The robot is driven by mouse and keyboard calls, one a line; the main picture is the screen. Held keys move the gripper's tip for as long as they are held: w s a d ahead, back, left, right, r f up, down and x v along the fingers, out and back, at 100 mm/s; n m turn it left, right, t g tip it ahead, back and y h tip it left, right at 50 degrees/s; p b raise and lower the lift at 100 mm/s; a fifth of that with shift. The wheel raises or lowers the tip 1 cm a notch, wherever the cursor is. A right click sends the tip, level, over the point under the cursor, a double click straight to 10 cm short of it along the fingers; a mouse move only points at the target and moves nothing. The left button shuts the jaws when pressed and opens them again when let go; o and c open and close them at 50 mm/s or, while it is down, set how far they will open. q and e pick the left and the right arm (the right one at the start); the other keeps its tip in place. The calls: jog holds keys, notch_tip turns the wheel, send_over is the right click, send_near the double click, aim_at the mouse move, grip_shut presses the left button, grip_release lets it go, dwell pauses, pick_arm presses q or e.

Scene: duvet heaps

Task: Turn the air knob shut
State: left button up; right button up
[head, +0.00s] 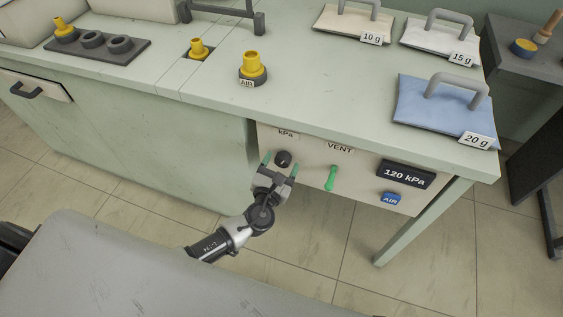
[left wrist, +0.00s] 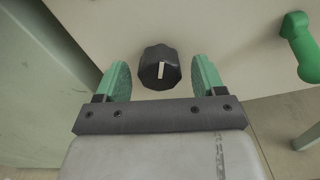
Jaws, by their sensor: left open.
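A black knob (head: 283,157) with fluted sides sits on the pale front panel under a "kPa" label. In the left wrist view the knob (left wrist: 159,67) has a white pointer line running roughly up and down in the picture. My left gripper (head: 280,165) is open in front of the panel. Its two green fingers (left wrist: 160,62) stand on either side of the knob, with a visible gap on each side. A dark display (head: 405,174) reads "120 kPa", and a blue "AIR" tag (head: 391,199) is below it. My right gripper is not in view.
A green vent handle (head: 331,178) sticks out right of the knob. The bench top (head: 320,105) above carries a yellow-topped AIR fitting (head: 253,67) and weighted pads, including a blue one (head: 440,105). A grey surface (head: 150,270) fills the lower left.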

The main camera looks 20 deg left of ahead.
pick_arm(q)
jog(key=shift+w, duration=0.4)
jog(key=c, duration=0.9)
